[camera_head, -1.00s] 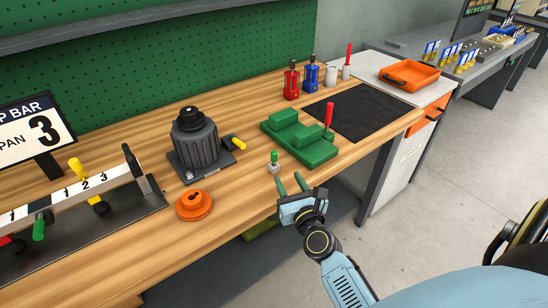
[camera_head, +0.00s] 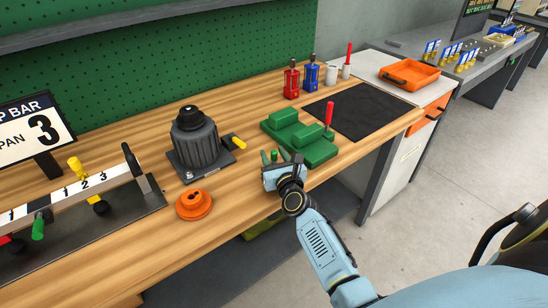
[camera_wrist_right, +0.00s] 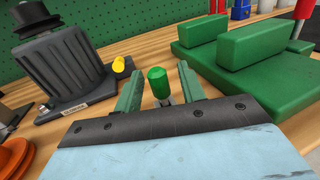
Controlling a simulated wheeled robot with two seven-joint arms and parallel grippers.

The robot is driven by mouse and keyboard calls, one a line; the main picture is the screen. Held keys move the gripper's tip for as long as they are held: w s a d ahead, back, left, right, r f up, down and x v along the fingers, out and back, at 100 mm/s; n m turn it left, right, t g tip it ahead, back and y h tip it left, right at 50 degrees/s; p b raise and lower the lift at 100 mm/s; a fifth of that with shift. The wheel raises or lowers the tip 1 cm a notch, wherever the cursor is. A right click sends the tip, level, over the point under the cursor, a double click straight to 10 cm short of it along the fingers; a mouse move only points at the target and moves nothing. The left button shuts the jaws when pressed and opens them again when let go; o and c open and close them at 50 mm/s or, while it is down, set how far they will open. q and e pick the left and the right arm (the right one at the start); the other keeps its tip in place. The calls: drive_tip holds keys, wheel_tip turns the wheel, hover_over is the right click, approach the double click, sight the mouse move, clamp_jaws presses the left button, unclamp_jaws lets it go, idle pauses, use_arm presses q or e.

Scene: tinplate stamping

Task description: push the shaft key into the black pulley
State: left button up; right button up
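The black pulley (camera_head: 190,118) sits on top of the grey ribbed motor (camera_head: 195,148); it also shows at the upper left of the right wrist view (camera_wrist_right: 38,14). The shaft key, as I take it, is the small piece with a green grip (camera_wrist_right: 157,82), upright on the bench; it shows in the head view (camera_head: 274,156) too. My right gripper (camera_head: 276,158) is open, with its green fingers on either side of the green grip and gaps visible beside it in the wrist view. The key's lower part is mostly hidden by the gripper. My left gripper is out of view.
A green fixture (camera_head: 300,142) with a red handle stands just behind and right of my right gripper. An orange flanged part (camera_head: 194,205) lies front left. A yellow-ended knob (camera_head: 238,143) sticks out beside the motor. Bare wood lies between motor and gripper.

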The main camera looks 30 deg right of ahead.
clamp_jaws()
drive_tip(key=shift+r, duration=0.1)
